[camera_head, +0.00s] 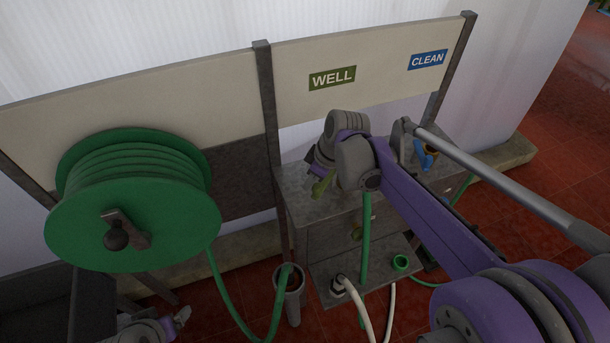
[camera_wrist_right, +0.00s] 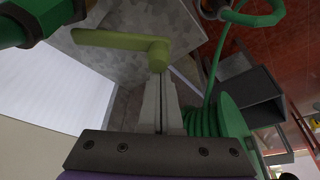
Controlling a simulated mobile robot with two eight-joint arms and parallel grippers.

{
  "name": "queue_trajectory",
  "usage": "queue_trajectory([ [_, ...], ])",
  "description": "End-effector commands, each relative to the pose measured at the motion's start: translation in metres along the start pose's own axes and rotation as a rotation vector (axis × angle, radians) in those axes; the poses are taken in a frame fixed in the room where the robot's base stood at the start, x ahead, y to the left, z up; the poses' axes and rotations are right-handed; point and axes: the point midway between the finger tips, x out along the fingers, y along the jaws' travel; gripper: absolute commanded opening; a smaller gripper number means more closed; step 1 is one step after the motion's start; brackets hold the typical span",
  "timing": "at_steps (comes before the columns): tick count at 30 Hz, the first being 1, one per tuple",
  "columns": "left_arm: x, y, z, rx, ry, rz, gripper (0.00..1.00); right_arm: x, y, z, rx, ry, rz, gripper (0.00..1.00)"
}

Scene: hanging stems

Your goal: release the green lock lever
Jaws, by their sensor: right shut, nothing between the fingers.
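The green lock lever (camera_wrist_right: 110,40) is an olive-green handle with a round hub, on a grey metal surface in the right wrist view. Its arm extends left from the hub. In the head view the lever (camera_head: 320,187) shows small beside my right wrist, under the WELL sign. My right gripper (camera_wrist_right: 160,78) is shut and empty, its fingertips at the underside of the hub in the picture; whether they touch it I cannot tell. My left gripper (camera_head: 180,317) is low at the left in the head view, away from the lever, its jaws too small to judge.
A green hose reel (camera_head: 130,215) stands at the left. A green hose hangs from the grey cabinet (camera_head: 300,195). A lower shelf (camera_head: 325,272) holds a white hose and a green ring. A blue part (camera_head: 424,158) sits under the CLEAN sign, partly behind my right arm.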

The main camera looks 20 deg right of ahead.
Motion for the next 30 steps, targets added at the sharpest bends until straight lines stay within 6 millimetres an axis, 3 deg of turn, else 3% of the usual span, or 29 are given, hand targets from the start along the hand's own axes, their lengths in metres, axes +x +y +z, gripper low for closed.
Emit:
queue_trajectory([
  [10, -0.001, 0.000, -0.001, 0.000, 0.001, 0.000, 0.85, -0.008, -0.001, 0.023, -0.277, -0.001, -0.098, 0.00],
  [30, -0.001, 0.000, -0.001, 0.000, 0.001, 0.000, 0.85, -0.014, 0.001, 0.040, -0.271, -0.002, -0.094, 0.00],
])
